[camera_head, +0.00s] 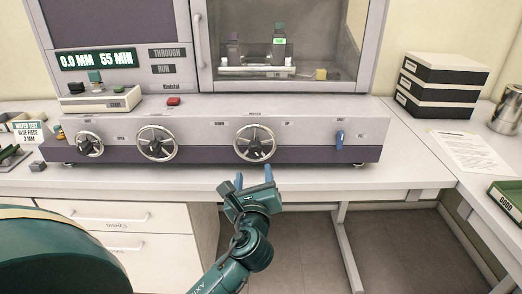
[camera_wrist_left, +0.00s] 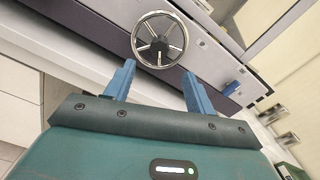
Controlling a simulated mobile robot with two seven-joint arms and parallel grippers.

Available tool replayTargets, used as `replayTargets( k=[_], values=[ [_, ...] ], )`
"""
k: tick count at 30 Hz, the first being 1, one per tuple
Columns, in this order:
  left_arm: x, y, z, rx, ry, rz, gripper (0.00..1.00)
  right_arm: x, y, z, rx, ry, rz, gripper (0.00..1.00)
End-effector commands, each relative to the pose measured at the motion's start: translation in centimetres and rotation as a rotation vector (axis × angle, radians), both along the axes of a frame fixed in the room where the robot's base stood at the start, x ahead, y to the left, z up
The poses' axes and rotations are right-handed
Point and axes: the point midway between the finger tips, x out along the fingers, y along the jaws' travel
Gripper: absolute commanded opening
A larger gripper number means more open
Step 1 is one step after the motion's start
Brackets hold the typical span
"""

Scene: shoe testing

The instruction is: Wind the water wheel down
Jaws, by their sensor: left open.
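The water wheel (camera_head: 255,143) is the rightmost of three spoked metal hand wheels on the machine's front panel, with DOWN on its upper left and UP on its upper right. My left gripper (camera_head: 254,173) is open and empty, just in front of and below this wheel in the head view, its blue fingers pointing at the panel. In the left wrist view the wheel (camera_wrist_left: 160,40) shows beyond and between the open fingertips (camera_wrist_left: 158,70), and I see no contact. The display (camera_head: 97,59) reads 0.0 MM 55 MIN. My right gripper is not in view.
Two other wheels, the middle one (camera_head: 157,143) and a smaller left one (camera_head: 89,144), sit on the same panel. A blue switch (camera_head: 339,139) is to the right. A glass-fronted chamber (camera_head: 282,45) stands above. A card (camera_head: 33,131) reads WATER TEST BLUE PIECE 3 MM.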

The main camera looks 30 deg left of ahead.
Motion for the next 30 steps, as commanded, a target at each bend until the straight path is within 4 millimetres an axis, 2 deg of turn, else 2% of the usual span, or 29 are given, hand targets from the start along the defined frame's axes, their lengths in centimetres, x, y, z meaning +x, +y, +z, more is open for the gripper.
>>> replayTargets(
  k=[9, 15, 21, 30],
  values=[
    [5.8, 3.6, 0.2, -0.002, -0.001, 0.000, 0.55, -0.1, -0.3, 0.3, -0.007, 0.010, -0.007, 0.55],
    [8.4, 5.2, 0.1, -0.003, -0.001, 0.000, 0.55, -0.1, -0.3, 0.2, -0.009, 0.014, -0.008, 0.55],
    [9.6, 5.8, 0.0, -0.005, 0.000, -0.003, 0.55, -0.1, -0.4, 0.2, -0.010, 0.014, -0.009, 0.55],
    [9.6, 5.9, 0.0, -0.005, 0.000, -0.003, 0.53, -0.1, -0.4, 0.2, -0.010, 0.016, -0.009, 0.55]
  ],
)
